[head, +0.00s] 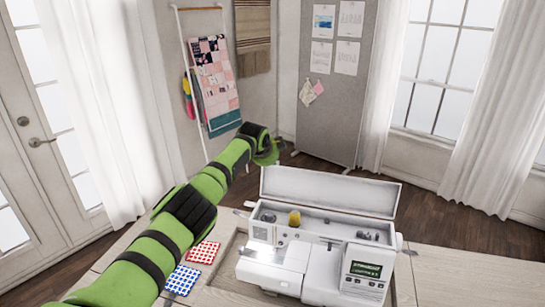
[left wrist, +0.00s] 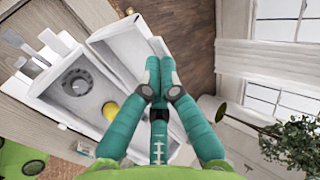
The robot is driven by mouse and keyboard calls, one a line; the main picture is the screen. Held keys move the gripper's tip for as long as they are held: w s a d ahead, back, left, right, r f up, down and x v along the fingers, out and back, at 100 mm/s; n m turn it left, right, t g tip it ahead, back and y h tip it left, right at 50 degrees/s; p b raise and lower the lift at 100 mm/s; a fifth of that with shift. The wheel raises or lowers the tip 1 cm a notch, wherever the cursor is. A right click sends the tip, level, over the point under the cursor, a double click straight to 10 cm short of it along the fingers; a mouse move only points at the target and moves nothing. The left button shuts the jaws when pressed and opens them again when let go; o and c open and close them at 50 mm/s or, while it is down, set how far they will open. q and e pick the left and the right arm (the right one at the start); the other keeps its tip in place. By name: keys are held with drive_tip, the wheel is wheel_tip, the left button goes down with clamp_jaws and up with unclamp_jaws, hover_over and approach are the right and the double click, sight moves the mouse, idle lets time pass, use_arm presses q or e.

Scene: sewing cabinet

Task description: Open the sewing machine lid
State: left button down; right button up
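The white sewing machine (head: 325,262) stands on the table, and its top compartment is exposed. Its lid (head: 330,190) is raised and stands up along the back edge; the lid also shows in the left wrist view (left wrist: 120,55). Inside the compartment are a yellow spool (head: 294,218) and small parts; the spool also shows in the left wrist view (left wrist: 110,110). My left gripper (head: 268,153) is beyond the lid's left upper corner. In the left wrist view its teal fingers (left wrist: 160,62) are together, overlapping the lid; contact with it is unclear. My right gripper is not in view.
Red-checked (head: 203,252) and blue-checked (head: 182,280) fabric squares lie on the table (head: 455,275) left of the machine. A grey pinboard (head: 335,110) and a quilt rack (head: 212,80) stand behind. The table right of the machine is clear.

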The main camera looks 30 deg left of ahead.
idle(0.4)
use_arm(q)
drive_tip(key=c, duration=1.3)
unclamp_jaws()
drive_tip(key=shift+s+r, duration=0.1)
drive_tip(key=shift+r, duration=0.05)
drive_tip(key=v, duration=1.1)
drive_tip(key=shift+s+r, duration=0.25)
drive_tip(key=shift+d, duration=0.15)
